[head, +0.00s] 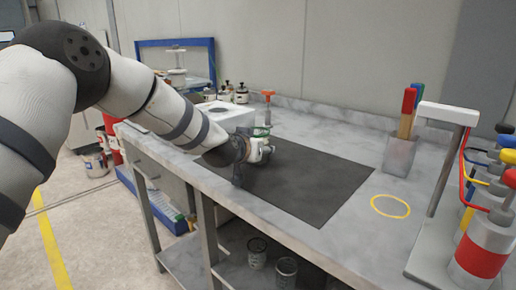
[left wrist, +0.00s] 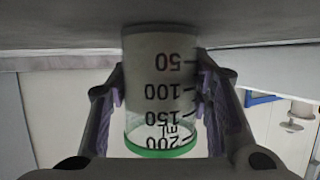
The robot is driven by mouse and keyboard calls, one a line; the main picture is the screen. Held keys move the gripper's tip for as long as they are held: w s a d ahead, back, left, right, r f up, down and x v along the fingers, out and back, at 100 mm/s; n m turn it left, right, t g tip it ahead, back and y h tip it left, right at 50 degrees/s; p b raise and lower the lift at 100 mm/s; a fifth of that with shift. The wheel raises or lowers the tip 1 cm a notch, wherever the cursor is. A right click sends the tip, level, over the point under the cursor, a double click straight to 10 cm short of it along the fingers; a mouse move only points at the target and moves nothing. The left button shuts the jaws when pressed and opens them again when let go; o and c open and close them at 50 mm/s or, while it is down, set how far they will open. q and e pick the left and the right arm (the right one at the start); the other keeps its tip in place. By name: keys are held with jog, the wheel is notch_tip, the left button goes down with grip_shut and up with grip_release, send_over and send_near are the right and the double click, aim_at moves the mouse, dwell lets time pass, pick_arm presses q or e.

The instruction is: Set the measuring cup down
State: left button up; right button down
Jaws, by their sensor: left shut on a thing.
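My left gripper (head: 256,155) is shut on the measuring cup, low over the left part of the dark mat (head: 320,185). In the head view only the cup's green rim (head: 261,132) and a little of its body show past the gripper. In the left wrist view the clear measuring cup (left wrist: 161,90) sits between both fingers, with black volume marks and a green rim; this view is upside down. The cup looks upright, with its base close to the grey surface; I cannot tell if they touch. My right gripper is out of view.
A yellow ring (head: 390,206) marks clear worktop right of the mat. A grey holder (head: 398,154) with coloured-handled tools stands behind it. A stand (head: 442,190) and red-banded can (head: 482,255) are at right. A white box (head: 222,116) is behind my gripper.

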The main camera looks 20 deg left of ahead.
pick_arm(q)
jog(key=o, duration=1.4)
jog(key=shift+f, duration=0.15)
jog(key=shift+r, duration=0.3)
jog(key=p+v, duration=0.1)
jog(key=v, duration=0.2)
jog(key=p+v, duration=0.1)
jog(key=v, duration=0.3)
jog(key=p+v, duration=0.1)
jog(key=v, duration=0.3)
jog(key=shift+w+a+r, duration=0.1)
jog(key=shift+r, duration=0.25)
jog(key=shift+s, duration=0.55)
jog(key=shift+f, duration=0.2)
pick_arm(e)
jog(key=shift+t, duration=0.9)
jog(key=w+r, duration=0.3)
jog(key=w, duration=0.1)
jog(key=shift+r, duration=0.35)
